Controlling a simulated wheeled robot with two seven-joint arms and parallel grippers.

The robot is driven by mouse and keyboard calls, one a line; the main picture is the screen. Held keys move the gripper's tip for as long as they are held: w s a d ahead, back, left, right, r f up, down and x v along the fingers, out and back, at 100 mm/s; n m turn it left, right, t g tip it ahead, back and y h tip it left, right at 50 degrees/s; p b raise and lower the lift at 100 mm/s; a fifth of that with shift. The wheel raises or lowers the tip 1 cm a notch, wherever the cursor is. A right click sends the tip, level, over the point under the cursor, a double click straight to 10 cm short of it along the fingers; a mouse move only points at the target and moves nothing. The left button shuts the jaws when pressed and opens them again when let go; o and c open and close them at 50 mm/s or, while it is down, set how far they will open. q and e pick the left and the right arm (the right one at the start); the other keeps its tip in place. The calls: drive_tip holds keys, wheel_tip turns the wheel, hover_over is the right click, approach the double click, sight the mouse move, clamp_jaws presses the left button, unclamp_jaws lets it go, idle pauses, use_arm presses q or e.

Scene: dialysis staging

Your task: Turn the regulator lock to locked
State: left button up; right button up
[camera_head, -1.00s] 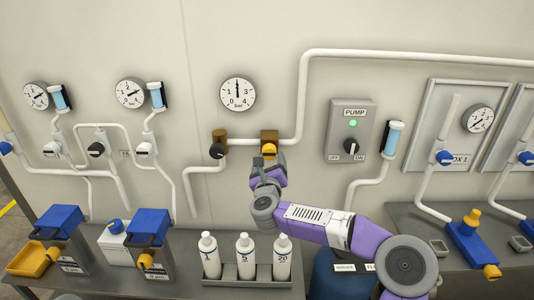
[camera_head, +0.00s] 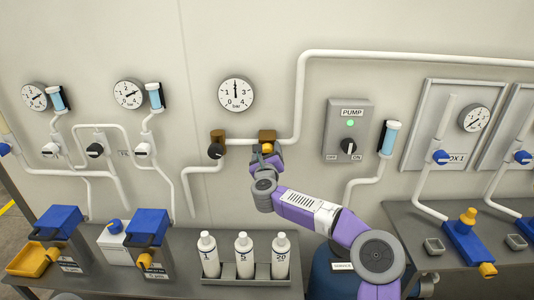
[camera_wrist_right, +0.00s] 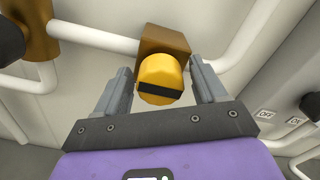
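The regulator lock is a yellow knob with a dark slot on a brown block; the knob (camera_wrist_right: 161,78) sits at the middle of the right wrist view. It also shows in the head view (camera_head: 267,147), partly hidden by my gripper. My right gripper (camera_wrist_right: 163,92) is open, with one finger on each side of the knob and a visible gap to each. The slot lies nearly level, slightly tilted in the wrist view. My left gripper is not in view.
A black knob (camera_head: 216,151) on another brown block (camera_head: 218,136) is just left on the same white pipe. A gauge (camera_head: 236,93) is above. The pump switch box (camera_head: 348,130) is to the right. Bottles stand in a grey rack (camera_head: 244,282) below.

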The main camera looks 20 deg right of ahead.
drive_tip(key=c, duration=0.9)
drive_tip(key=shift+o, duration=0.2)
drive_tip(key=shift+n, duration=0.4)
drive_tip(key=n, duration=0.3)
drive_tip(key=shift+n, duration=0.4)
drive_tip(key=n+p, duration=0.1)
drive_tip(key=n, duration=0.3)
drive_tip(key=shift+a+n, duration=0.1)
drive_tip(key=shift+n, duration=0.2)
drive_tip(key=n+p, duration=0.2)
drive_tip(key=n, duration=0.2)
drive_tip(key=n+p, duration=0.1)
drive_tip(key=n, duration=0.3)
drive_tip(key=shift+f+n, duration=0.1)
drive_tip(key=shift+n, duration=0.2)
